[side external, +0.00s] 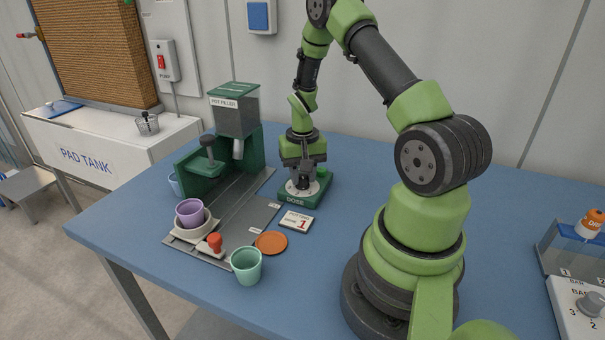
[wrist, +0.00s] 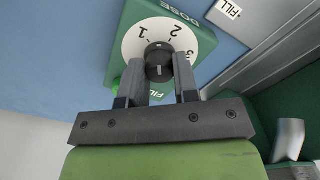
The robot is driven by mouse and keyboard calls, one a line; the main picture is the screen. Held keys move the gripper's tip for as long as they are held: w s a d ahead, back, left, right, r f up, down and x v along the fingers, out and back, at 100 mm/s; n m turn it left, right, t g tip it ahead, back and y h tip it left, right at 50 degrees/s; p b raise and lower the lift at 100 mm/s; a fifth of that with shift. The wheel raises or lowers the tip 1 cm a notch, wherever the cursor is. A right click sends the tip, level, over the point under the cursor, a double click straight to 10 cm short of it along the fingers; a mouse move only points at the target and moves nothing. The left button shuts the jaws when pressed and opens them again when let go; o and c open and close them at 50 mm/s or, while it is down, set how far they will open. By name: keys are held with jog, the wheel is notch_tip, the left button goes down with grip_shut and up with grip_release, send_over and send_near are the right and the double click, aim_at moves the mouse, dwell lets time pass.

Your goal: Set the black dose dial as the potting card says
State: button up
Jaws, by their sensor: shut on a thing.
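The black dose dial (wrist: 159,57) sits on a white disc marked 1, 2 and 3 on the green DOSE box (wrist: 197,32). My gripper (wrist: 158,78) is shut on the dial, one finger on each side. A pale mark shows on the dial, but I cannot surely tell which number it points to. In the side view my gripper (side external: 302,178) reaches down onto the DOSE box (side external: 290,199) and mostly hides the dial. The potting card (side external: 296,221) lies flat in front of the box and shows a large red 1.
A green pot filler (side external: 235,115) stands left of the box. A purple pot (side external: 189,213) sits in a pale holder near a red-topped button (side external: 215,241). A mint pot (side external: 246,266) and an orange saucer (side external: 271,243) stand near the front. Blue table at right is mostly clear.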

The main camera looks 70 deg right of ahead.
aim_at(302, 176)
jog(key=n, duration=0.5)
jog(key=shift+n, duration=0.4)
dwell(0.4)
jog(key=o, duration=0.9)
jog(key=shift+r, duration=0.1)
notch_tip(302, 176, up, 10)
jog(key=shift+f, duration=0.1)
